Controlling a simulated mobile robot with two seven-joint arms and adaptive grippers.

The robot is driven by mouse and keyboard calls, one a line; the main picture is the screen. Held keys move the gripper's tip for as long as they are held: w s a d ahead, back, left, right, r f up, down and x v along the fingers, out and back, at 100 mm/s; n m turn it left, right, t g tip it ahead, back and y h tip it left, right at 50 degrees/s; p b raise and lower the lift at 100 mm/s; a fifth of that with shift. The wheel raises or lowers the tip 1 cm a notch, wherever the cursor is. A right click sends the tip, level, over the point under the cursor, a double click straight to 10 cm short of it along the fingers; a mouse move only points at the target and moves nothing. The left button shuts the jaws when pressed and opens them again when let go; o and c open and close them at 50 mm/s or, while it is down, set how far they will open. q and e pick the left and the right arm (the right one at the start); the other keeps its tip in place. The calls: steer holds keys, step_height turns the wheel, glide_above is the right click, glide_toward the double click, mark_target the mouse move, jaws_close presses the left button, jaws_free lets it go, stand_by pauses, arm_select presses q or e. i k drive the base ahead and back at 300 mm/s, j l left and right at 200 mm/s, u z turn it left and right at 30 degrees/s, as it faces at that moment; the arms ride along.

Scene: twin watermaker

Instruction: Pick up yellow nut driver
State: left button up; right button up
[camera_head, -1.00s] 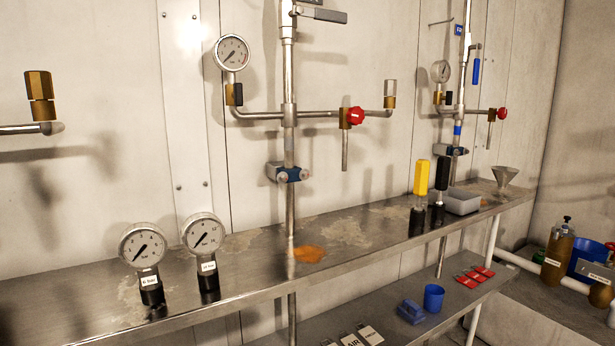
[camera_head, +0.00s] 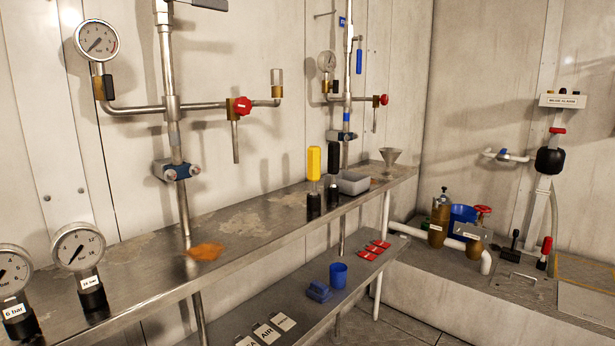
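The yellow nut driver (camera_head: 314,164) stands upright on the upper metal shelf, its yellow handle on top and its lower end in a dark holder. A black-handled driver (camera_head: 333,160) stands upright right beside it in a similar dark holder. Neither of my grippers is in view.
A grey tray (camera_head: 353,184) and a metal funnel (camera_head: 390,160) stand right of the drivers. Two gauges (camera_head: 80,248) stand at the shelf's left. Pipework with a red valve (camera_head: 242,106) rises behind. A blue cup (camera_head: 338,273) is on the lower shelf. The shelf's middle is mostly clear.

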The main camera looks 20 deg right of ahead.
mark_target(314, 152)
steer(key=i+l+u, duration=0.1)
steer(key=i+l, duration=0.15)
steer(key=i+l+u, duration=0.1)
steer(key=l, duration=0.4)
steer(key=i+l, duration=0.3)
steer(key=l+u, duration=0.05)
steer(key=l, duration=0.05)
